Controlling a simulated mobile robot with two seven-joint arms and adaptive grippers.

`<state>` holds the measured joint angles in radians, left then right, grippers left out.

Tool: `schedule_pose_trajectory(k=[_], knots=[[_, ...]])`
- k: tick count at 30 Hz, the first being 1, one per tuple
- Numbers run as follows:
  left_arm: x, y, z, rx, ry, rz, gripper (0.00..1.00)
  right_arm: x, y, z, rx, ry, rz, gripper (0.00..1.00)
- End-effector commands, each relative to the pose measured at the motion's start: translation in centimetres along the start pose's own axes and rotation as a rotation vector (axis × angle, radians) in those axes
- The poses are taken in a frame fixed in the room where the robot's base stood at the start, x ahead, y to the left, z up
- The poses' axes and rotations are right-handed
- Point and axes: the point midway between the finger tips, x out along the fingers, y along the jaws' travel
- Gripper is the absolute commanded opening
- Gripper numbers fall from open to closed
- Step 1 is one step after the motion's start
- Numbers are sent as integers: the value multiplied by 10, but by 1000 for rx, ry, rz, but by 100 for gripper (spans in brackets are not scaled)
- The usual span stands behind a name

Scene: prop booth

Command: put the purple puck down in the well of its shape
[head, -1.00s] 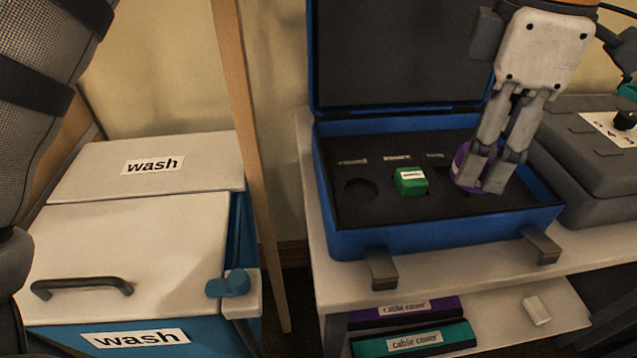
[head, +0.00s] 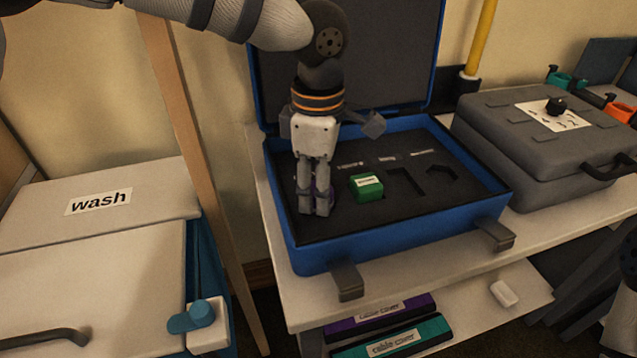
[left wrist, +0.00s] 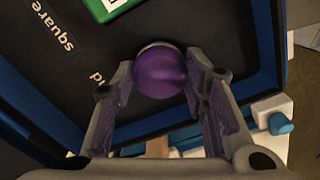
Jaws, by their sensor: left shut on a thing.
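The purple puck (head: 329,192) is between the fingers of my left gripper (head: 315,208), mostly hidden by them in the head view. The left wrist view shows the rounded purple puck (left wrist: 160,72) with a finger on each side. My left gripper is shut on it, low over the left end of the dark foam tray (head: 350,218) in the blue case, where the round well was seen earlier. Puck and fingers hide that well; I cannot tell whether the puck is inside it. My right gripper is not in view.
A green block (head: 366,187) sits in the foam just right of my gripper, with two empty wells further right. The blue case (head: 400,236) has raised walls and an open lid behind. A grey case (head: 545,140) stands to the right, and a wooden post (head: 190,130) to the left.

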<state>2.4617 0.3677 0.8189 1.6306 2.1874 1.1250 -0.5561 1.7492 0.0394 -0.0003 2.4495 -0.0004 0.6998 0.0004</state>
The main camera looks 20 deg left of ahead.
Motion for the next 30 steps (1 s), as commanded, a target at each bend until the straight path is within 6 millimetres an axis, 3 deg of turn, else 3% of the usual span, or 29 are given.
schedule_pose_trajectory(k=[20,21,23,24,30], knots=[[12,0,0,0,0,1,7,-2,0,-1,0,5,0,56],[13,0,0,0,0,-1,42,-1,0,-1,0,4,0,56],[14,-1,0,0,1,-2,56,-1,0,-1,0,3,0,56],[14,-1,0,0,1,-3,60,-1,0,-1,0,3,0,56],[14,-1,0,1,1,-4,60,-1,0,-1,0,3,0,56]])
